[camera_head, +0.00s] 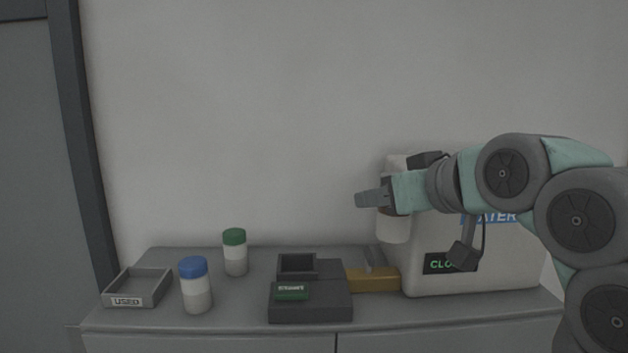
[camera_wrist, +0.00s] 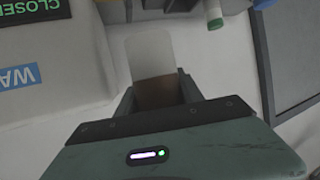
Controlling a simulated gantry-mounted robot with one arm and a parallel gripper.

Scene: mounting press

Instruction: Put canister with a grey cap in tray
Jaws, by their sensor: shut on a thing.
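My gripper (camera_head: 374,198) is shut on a canister (camera_head: 393,229) with a pale body. It holds the canister up in front of the left side of the white machine, above the counter. In the wrist view the canister's pale body (camera_wrist: 150,54) points away from the jaws. Its cap (camera_wrist: 158,92) sits between the fingers and looks brownish; I cannot make out a grey cap. A shallow grey tray (camera_head: 137,303) marked USED stands at the left end of the counter, and it looks empty.
A blue-capped canister (camera_head: 196,289) stands right of the tray, and a green-capped canister (camera_head: 235,255) stands behind it. A dark unit (camera_head: 312,308) with a START button and open square box is mid-counter. A yellow block (camera_head: 373,280) adjoins the white machine (camera_head: 515,260).

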